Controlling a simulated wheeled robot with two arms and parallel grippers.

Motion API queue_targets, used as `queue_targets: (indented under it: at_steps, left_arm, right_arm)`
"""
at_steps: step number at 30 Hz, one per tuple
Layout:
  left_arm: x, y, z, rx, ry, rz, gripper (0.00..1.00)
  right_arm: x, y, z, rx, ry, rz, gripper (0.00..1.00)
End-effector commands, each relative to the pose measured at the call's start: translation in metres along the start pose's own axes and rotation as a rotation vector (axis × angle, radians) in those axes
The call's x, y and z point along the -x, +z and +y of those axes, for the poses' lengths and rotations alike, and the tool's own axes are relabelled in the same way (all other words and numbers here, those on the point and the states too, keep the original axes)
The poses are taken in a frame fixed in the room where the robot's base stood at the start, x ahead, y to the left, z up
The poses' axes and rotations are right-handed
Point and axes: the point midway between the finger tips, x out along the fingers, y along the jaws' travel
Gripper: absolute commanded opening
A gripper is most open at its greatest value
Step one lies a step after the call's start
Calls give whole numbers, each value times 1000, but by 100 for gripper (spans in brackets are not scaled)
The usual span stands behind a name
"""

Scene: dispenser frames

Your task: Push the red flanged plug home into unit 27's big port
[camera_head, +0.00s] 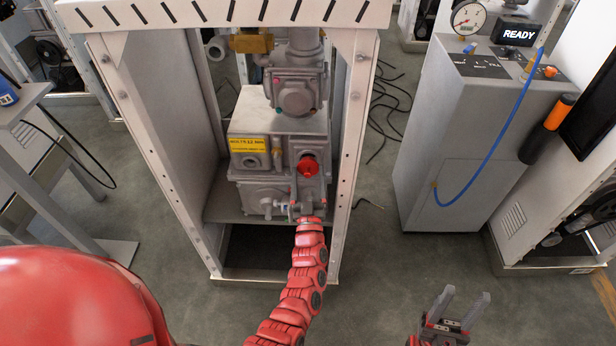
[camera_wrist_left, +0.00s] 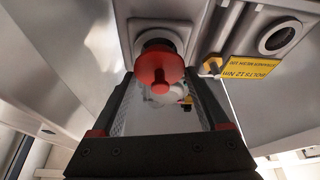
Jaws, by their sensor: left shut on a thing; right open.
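The red flanged plug (camera_head: 308,165) is at the front of the grey dispenser unit (camera_head: 280,124), right of its yellow label. In the left wrist view the plug (camera_wrist_left: 160,70) stands in front of a round port (camera_wrist_left: 161,41) in a square grey boss, covering much of its opening. How deep it sits cannot be told. My left gripper (camera_head: 307,182) is shut on the plug, its two fingers on either side of it in the wrist view. My right gripper (camera_head: 462,308) is open and empty at the lower right, away from the unit. No unit number is legible.
A smaller open port (camera_wrist_left: 279,38) sits beside the yellow label (camera_wrist_left: 251,65). The pale frame posts (camera_head: 352,140) flank the unit closely. A grey cabinet (camera_head: 440,150) with a gauge, READY display and blue hose stands right. Black cables lie on the floor behind.

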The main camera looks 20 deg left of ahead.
Motion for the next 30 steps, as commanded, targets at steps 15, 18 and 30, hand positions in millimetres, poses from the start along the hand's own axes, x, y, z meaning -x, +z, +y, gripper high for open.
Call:
queue_targets:
  at_steps: [15,18,30]
  left_arm:
    - [-10,4,0,0,0,0,25]
    - [-12,5,0,0,0,0,25]
    - [-19,8,0,0,0,1,25]
  right_arm:
    - [4,1,0,0,0,0,50]
    - [5,1,0,0,0,0,50]
    - [8,1,0,0,0,0,50]
